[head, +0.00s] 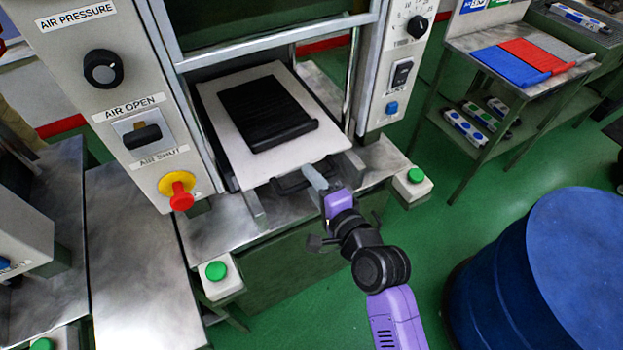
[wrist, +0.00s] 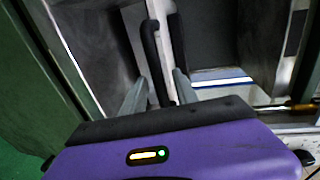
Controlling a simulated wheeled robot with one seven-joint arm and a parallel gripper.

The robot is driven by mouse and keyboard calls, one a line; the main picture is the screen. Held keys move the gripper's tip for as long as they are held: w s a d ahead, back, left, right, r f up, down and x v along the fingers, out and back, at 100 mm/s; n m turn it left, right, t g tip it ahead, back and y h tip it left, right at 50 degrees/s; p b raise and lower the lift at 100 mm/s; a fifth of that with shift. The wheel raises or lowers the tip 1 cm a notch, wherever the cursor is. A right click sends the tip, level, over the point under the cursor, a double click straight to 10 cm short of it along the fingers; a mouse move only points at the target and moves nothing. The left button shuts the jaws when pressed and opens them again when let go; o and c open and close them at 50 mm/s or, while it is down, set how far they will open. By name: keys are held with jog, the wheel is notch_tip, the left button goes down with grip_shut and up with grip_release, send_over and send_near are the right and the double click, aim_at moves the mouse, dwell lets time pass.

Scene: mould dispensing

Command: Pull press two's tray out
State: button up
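The press's tray (head: 241,158) is a pale plate in the press opening, with a black mould (head: 270,110) lying on it. Its front edge reaches the front of the opening. A dark handle (head: 292,181) shows below that front edge. My gripper (head: 316,176) is at the right end of the handle. In the wrist view, my two grey fingers (wrist: 158,92) are apart. A black handle bar (wrist: 151,50) runs down into the gap between them. I cannot tell whether either finger touches it.
Green buttons stand at the front left (head: 215,271) and front right (head: 415,175) of the press. A red stop knob (head: 181,196) sticks out on the left panel. A blue drum (head: 560,270) stands at the right. Green floor is free between the press and drum.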

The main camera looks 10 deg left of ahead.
jog(key=shift+w+a, duration=0.1)
jog(key=shift+w, duration=0.05)
jog(key=shift+c, duration=0.5)
grip_shut()
dwell(0.9)
